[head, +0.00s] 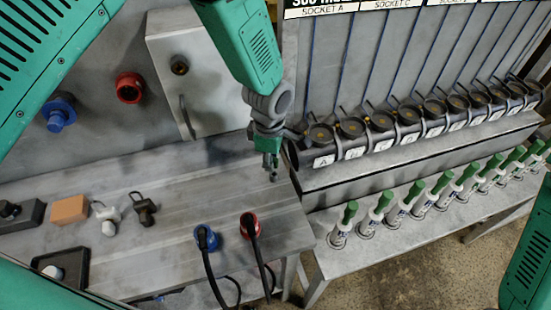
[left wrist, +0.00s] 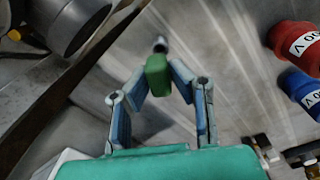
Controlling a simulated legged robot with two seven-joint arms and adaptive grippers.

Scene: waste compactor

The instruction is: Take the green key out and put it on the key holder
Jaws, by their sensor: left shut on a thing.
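My left gripper (head: 270,168) hangs over the right end of the grey bench in the head view. In the left wrist view its fingers (left wrist: 158,88) are closed on the green key (left wrist: 157,72). The green grip is between the fingertips and a grey metal end sticks out beyond it. In the head view the key is small and largely hidden by the gripper. I cannot make out for certain which item is the key holder. My right gripper is not in view.
A row of green-topped white pieces (head: 383,203) stands on the right shelf, below round black sockets (head: 380,130). On the bench are a red plug (head: 250,225), a blue plug (head: 206,238), an orange block (head: 69,209) and a black tray (head: 66,264). A grey cabinet (head: 205,90) is behind.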

